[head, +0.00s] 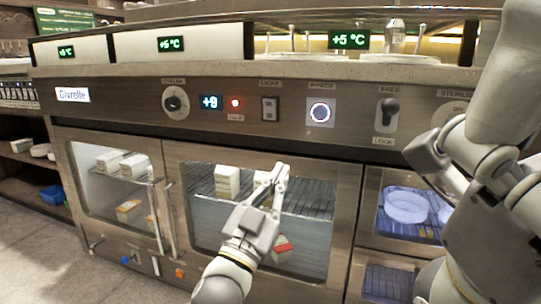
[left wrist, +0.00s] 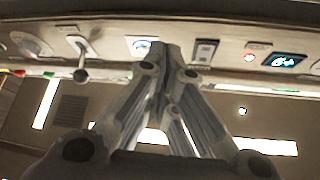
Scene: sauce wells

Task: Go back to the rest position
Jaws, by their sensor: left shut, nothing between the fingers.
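My left gripper (head: 279,172) is in front of the steel counter's middle glass door, with its fingers pointing up. Its fingers are closed together with nothing between them. The left wrist view shows the same closed fingers (left wrist: 158,50) below the control panel, seen upside down or at a steep angle. White links of my other arm fill the right side of the head view; no right gripper fingers show there.
The steel counter (head: 250,137) carries a knob (head: 174,103), a rocker switch (head: 270,108), a lit power button (head: 320,112) and a lock lever (head: 387,110). Behind its glass doors are boxes (head: 227,181) and round clear containers (head: 406,206). Floor (head: 50,270) is clear at lower left.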

